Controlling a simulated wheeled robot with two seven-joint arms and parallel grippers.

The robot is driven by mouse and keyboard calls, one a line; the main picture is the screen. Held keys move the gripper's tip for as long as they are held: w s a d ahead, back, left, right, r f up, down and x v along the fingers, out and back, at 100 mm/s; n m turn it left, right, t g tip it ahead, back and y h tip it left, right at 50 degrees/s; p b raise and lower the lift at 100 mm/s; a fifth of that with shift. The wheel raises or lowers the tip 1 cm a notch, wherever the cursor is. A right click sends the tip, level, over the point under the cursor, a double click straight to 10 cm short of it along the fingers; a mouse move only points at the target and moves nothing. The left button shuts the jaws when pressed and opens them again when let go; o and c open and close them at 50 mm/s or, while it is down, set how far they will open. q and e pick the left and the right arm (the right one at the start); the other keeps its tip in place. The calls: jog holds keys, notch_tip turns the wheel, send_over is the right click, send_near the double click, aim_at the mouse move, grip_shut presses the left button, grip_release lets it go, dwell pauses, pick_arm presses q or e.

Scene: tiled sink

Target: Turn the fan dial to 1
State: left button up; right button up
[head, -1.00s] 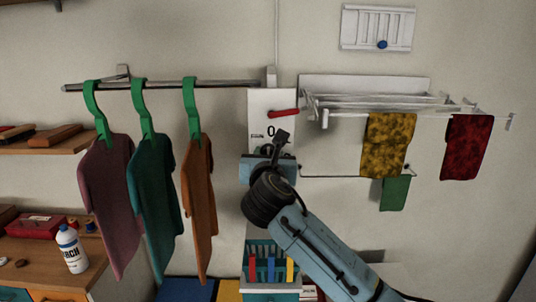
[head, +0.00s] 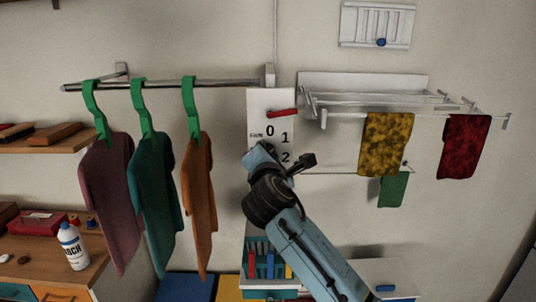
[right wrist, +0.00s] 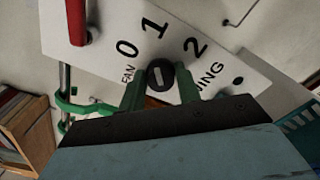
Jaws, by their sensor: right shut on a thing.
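The white control panel (head: 259,109) hangs on the wall in the head view, with the numerals 0, 1 and 2 on it. The round black fan dial (right wrist: 161,67) shows in the right wrist view, below the numerals, with a pale bar mark across its face. The bar lies roughly along the line towards the 1; its exact setting is hard to tell. My right gripper (right wrist: 160,84) is shut on the dial, one green finger on each side. In the head view my right gripper hides the dial. My left gripper is not in view.
A red lever (head: 282,113) sticks out of the panel above the numerals. A drying rack (head: 380,102) with cloths is to the right. Shirts on green hangers (head: 190,92) hang from a rail to the left. A teal basket (head: 262,247) stands below.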

jog(key=shift+m, duration=0.9)
jog(key=o, duration=1)
jog(key=shift+c, duration=0.2)
jog(key=shift+s, duration=0.1)
jog(key=s+b, duration=0.2)
jog(key=s, duration=1.1)
jog(key=shift+s, duration=0.15)
